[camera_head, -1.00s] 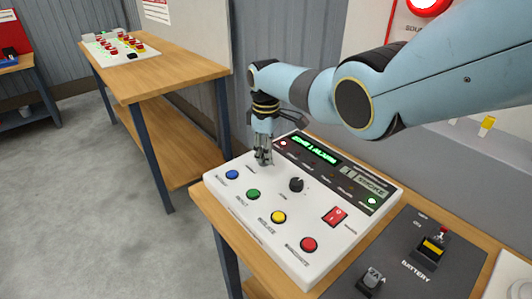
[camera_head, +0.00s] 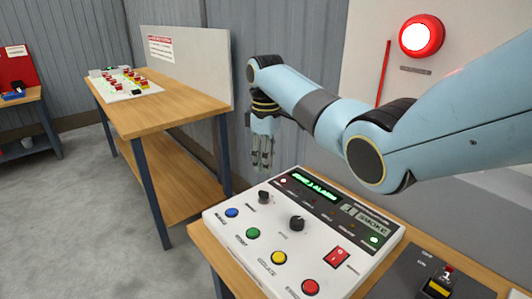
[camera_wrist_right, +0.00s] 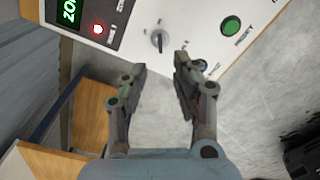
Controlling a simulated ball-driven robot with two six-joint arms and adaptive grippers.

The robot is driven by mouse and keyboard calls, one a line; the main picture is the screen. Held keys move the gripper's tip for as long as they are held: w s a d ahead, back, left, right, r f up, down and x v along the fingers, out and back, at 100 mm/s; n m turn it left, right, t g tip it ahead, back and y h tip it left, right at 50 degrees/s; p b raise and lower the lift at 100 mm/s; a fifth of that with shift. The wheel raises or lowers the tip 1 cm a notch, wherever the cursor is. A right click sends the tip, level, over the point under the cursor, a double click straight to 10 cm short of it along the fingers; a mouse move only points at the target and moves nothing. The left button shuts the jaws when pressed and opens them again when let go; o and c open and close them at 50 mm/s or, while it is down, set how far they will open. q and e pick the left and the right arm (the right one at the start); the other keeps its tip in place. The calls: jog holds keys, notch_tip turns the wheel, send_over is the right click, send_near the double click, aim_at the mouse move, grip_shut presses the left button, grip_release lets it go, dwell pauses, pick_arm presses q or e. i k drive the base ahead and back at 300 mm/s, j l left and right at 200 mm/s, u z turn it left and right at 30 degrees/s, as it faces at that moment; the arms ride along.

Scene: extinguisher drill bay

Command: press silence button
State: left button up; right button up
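The white control panel (camera_head: 308,250) lies on a wooden bench. It carries a blue button (camera_head: 232,212), a green button (camera_head: 253,233), a yellow button (camera_head: 279,258) and a red button (camera_head: 310,286). Their labels are too small to read surely in the head view. My left gripper is out of view.
Two black knobs (camera_head: 297,223) and a red rocker switch (camera_head: 337,257) sit on the panel, beside a green-lit display (camera_head: 315,190). A red alarm lamp (camera_head: 421,36) glows on the wall. Another bench (camera_head: 165,105) stands at left.

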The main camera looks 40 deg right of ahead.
aim_at(231, 212)
jog(key=j, duration=1.25)
jog(key=k, duration=0.05)
